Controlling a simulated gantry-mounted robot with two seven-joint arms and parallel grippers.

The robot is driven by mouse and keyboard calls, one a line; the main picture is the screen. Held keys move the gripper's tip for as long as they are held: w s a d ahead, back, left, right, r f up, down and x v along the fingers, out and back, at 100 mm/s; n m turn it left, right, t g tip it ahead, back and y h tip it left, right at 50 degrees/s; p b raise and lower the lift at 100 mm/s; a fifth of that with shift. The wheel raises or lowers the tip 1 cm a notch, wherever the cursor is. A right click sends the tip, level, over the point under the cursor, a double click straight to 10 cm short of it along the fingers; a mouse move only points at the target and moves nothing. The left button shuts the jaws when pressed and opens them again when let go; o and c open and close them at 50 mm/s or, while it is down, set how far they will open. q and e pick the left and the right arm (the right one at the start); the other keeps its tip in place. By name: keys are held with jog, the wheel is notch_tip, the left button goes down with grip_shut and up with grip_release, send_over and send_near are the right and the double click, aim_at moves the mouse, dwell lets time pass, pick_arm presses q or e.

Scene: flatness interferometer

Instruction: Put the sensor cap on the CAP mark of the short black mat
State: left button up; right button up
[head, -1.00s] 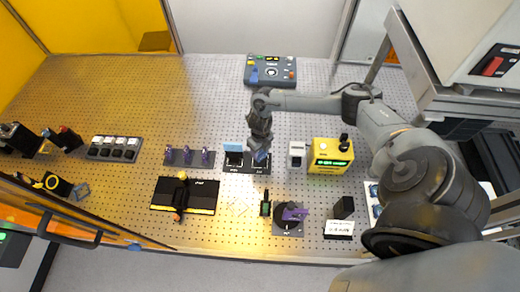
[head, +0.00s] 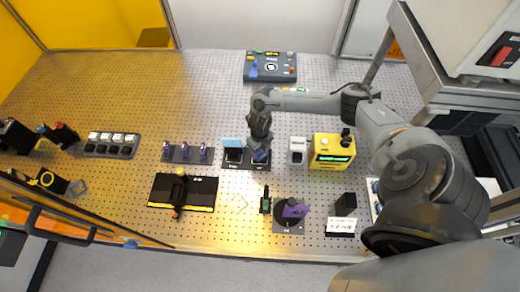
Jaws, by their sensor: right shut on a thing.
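The short black mat (head: 246,167) lies near the middle of the perforated bench, with small white print along its front edge that is too small to read. A black block with a light-blue top (head: 232,143) stands on its left half. My right gripper (head: 260,152) points down over the mat's right half and is shut on a small dark-blue piece (head: 260,156), which seems to be the sensor cap. The fingers hide much of it, and I cannot tell whether it touches the mat. My left gripper is not in view.
A yellow device (head: 328,152) and a small white-grey box (head: 297,150) stand right of the mat. A rack with purple pieces (head: 187,154) is to the left. A longer black mat (head: 200,194) and a purple-handled dial (head: 291,215) are in front. The bench behind is mostly clear.

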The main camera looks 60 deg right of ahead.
jog(key=shift+f+b, duration=0.35)
dwell(0.3)
jog(key=o, duration=0.9)
jog(key=shift+o, duration=0.2)
jog(key=shift+r, duration=0.1)
jog(key=shift+r+p, duration=1.2)
jog(key=shift+r, duration=0.15)
jog(key=shift+r+p, duration=1.55)
jog(key=shift+r, duration=0.5)
